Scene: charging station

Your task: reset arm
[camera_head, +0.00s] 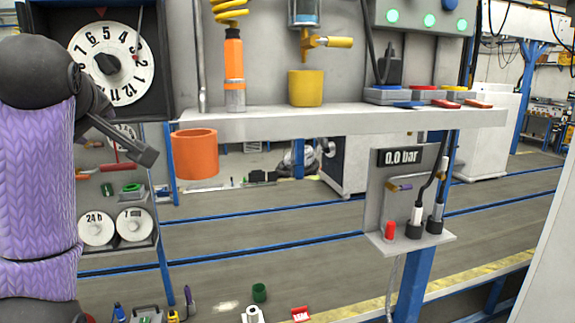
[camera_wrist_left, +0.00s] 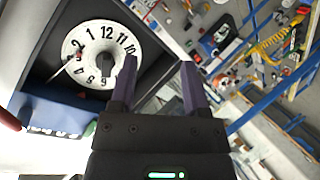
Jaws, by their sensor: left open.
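My left arm, in a purple knitted sleeve, stands at the left edge of the head view. Its gripper (camera_head: 140,145) points down and to the right, in front of the left panel below the large dial. In the left wrist view the two fingers (camera_wrist_left: 158,78) are spread apart with nothing between them. A white numbered dial (camera_head: 130,73) with a black knob is mounted on a dark box at the upper left; it also shows in the left wrist view (camera_wrist_left: 80,52), left of the fingers. My right gripper does not show.
A grey shelf (camera_head: 330,123) crosses the middle, with a yellow cup (camera_head: 306,88) on it and an orange cup (camera_head: 196,154) below its left end. Small items lie along the bottom. Open floor shows behind.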

